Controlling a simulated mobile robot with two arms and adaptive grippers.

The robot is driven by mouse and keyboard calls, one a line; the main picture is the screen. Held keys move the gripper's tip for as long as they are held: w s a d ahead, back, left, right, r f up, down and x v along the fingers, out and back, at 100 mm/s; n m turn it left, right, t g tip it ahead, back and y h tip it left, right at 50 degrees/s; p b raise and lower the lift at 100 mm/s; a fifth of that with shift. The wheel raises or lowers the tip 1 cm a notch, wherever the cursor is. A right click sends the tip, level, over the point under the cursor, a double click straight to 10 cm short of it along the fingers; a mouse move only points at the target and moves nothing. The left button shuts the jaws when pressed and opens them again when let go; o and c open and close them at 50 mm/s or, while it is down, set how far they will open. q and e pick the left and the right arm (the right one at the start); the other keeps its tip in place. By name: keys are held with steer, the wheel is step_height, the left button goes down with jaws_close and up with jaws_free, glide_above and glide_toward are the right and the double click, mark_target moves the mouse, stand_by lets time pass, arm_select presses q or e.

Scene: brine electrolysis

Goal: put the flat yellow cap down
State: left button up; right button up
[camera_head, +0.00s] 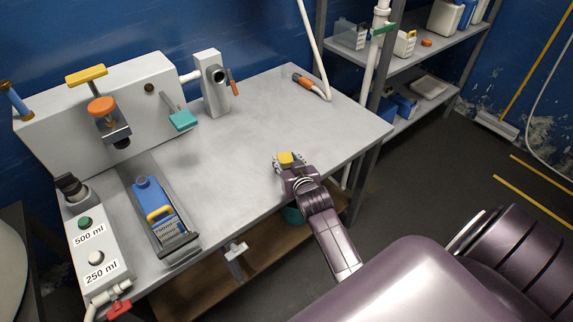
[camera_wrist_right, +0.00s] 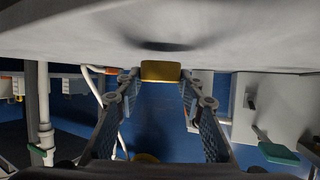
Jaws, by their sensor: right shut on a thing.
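The flat yellow cap (camera_head: 286,158) is between the fingertips of my right gripper (camera_head: 290,164), over the front right part of the grey table (camera_head: 255,130). The right wrist view, where the tabletop (camera_wrist_right: 60,28) fills the upper part, shows the cap (camera_wrist_right: 161,71) edge-on, held between both fingertips of the right gripper (camera_wrist_right: 160,80). A dark shadow lies on the tabletop near the cap. Whether the cap touches the table is hard to tell. My left gripper is in neither view.
A blue bottle (camera_head: 152,196) in a tray stands front left, beside a button box (camera_head: 98,250). A grey machine with a yellow handle (camera_head: 87,75) stands behind. A hose with an orange end (camera_head: 305,82) lies at the back right. The table's middle is clear.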

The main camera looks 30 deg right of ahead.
steer(key=shift+f, duration=0.95)
steer(key=o, duration=0.9)
steer(key=v, duration=1.2)
